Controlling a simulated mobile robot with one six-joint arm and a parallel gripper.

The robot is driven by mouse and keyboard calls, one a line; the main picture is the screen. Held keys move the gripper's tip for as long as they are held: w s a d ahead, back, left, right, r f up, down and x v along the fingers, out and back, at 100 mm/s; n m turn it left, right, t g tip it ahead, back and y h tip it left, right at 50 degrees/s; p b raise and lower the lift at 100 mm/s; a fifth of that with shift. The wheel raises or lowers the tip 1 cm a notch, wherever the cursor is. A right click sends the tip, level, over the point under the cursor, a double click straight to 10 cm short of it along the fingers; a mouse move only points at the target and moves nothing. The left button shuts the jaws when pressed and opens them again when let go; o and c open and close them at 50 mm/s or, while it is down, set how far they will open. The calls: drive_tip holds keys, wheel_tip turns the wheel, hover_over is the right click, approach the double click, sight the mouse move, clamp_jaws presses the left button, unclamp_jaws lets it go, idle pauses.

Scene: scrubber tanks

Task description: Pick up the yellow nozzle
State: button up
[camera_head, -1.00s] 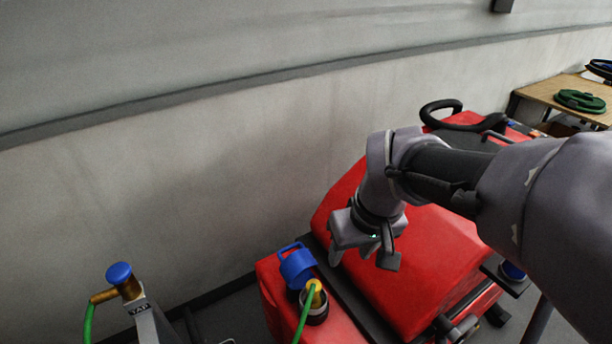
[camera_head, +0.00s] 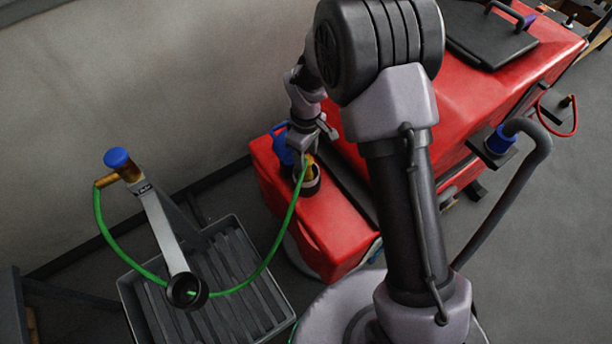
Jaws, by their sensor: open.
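The yellow nozzle (camera_head: 308,162) stands in the dark round filler opening (camera_head: 313,182) on top of the red scrubber's front tank (camera_head: 323,222). A green hose (camera_head: 283,232) runs from it down to the left. My gripper (camera_head: 306,153) is at the nozzle's upper end, pointing down, with its jaws open. The fingers partly cover the nozzle, and I cannot tell whether they touch it. The blue cap (camera_head: 282,145) is tilted up beside the opening, just left of my gripper.
The large red scrubber body (camera_head: 480,75) is behind my arm. Grey floor is open at the right.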

sight(306, 172)
wheel_tip(306, 172, down, 5)
drive_tip(key=shift+f+b, duration=0.2)
drive_tip(key=shift+b, duration=0.75)
drive_tip(key=shift+r, duration=0.15)
drive_tip(key=shift+c, duration=0.3)
clamp_jaws()
drive_tip(key=shift+r, duration=0.1)
